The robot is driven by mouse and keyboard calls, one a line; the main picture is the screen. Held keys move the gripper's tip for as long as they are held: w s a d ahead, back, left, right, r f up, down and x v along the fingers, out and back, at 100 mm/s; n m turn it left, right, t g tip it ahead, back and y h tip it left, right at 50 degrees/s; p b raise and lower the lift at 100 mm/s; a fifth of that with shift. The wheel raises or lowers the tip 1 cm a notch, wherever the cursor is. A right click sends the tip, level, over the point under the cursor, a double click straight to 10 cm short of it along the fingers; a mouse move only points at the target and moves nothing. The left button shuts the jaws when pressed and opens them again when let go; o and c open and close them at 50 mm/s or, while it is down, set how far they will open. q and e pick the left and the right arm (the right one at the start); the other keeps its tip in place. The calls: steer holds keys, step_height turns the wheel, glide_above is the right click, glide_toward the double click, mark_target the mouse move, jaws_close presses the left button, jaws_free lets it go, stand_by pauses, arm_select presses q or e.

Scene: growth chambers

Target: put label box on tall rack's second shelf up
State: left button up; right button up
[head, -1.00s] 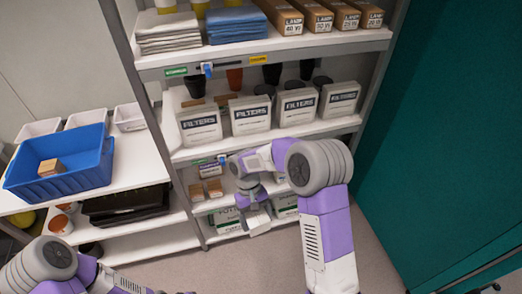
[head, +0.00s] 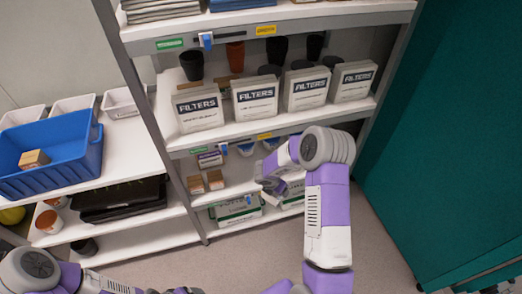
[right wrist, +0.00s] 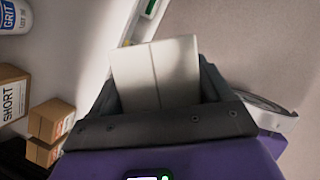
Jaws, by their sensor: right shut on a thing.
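My right gripper (right wrist: 160,90) is shut on a plain white box (right wrist: 155,72), which looks like the label box, standing out between its fingers. In the head view my right gripper (head: 272,186) is in front of the tall rack's lower part, partly covered by my own arm; the box cannot be made out there. The tall rack (head: 285,127) has a low shelf (head: 238,187) with small brown cartons (head: 205,182) at its left end. Below it are green-and-white boxes (head: 238,210). My left arm shows at the lower left, its gripper out of view.
White FILTERS boxes (head: 255,103) fill the shelf above. A teal wall (head: 440,140) stands close on the right. A blue crate (head: 50,165) is on the left bench. Brown cartons (right wrist: 50,120) and a GRIT container (right wrist: 14,16) lie left of my right gripper.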

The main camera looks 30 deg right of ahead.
step_height(320, 180, down, 7)
steer(key=n+t+y+b, duration=0.2)
steer(key=n+y, duration=0.1)
steer(key=n, duration=0.8)
steer(key=shift+t, duration=0.3)
steer(key=w+p, duration=0.1)
steer(key=w, duration=0.2)
steer(key=w+d+p, duration=0.1)
steer(key=w, duration=0.2)
steer(key=w+d, duration=0.1)
steer(key=w, duration=0.3)
steer(key=shift+w+d+r+p, duration=0.1)
steer(key=shift+p, duration=0.3)
steer(key=w+b, duration=0.1)
steer(key=w, duration=0.1)
steer(key=w+d, duration=0.1)
steer(key=w, duration=0.2)
steer(key=shift+d+b, duration=0.1)
steer(key=shift+b, duration=0.25)
steer(key=shift+w+d, duration=0.2)
steer(key=shift+w, duration=0.5)
step_height(320, 180, down, 4)
steer(key=shift+r+b, duration=0.2)
steer(key=shift+b, duration=0.85)
steer(key=shift+r, duration=0.1)
